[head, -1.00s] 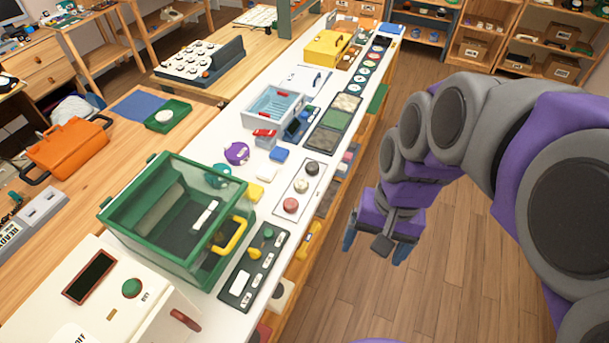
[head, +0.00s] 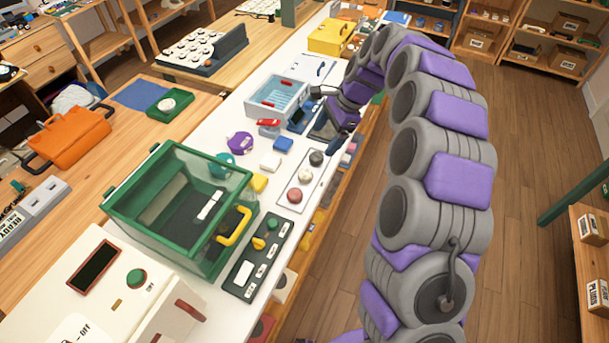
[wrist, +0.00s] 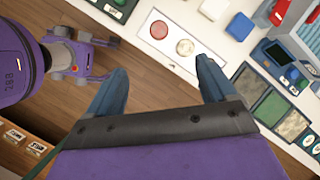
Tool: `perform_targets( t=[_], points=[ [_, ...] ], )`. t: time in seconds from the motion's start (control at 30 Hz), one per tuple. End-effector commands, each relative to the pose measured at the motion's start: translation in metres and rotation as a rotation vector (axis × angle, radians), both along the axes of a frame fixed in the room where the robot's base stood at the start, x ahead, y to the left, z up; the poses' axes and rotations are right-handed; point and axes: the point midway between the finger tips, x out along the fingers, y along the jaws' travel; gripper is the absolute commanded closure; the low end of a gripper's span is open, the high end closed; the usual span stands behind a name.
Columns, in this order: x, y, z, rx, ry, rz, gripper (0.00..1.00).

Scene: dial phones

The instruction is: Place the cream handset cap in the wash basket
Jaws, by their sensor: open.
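The cream handset cap (head: 305,174) is a small round knob. It sits on a white board (head: 319,178) between a red cap (head: 294,195) and a dark cap (head: 316,158). In the wrist view the cream cap (wrist: 185,47) shows ahead of my open gripper (wrist: 162,68), near the right finger's tip; the dark cap is hidden there. In the head view my gripper (head: 319,112) is empty, farther along the counter than the board. The pale blue basket with red handles (head: 272,115), likely the wash basket, is left of my gripper.
A green glass-sided box (head: 150,215) with a yellow handle stands nearer on the counter. A blue block (head: 283,144), a white block (head: 270,162) and a purple round item (head: 240,142) lie left of the board. Floor is open to the right.

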Motion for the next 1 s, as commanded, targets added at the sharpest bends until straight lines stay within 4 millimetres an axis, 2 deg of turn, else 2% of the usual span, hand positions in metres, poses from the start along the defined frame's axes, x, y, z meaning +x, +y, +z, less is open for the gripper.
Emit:
perform_targets(
  t=[0.03, 0.2, 0.4, 0.67, 1.0],
  points=[
    [0.014, 0.0, -0.016, -0.003, 0.02, -0.05, 0.15],
    [0.051, -0.004, -0.05, -0.016, 0.061, -0.218, 0.15],
    [0.073, -0.01, -0.075, -0.032, 0.088, -0.335, 0.15],
    [0.076, -0.006, -0.091, -0.035, 0.094, -0.357, 0.15],
    [0.073, 0.018, -0.151, -0.036, 0.097, -0.355, 0.15]
  ],
)
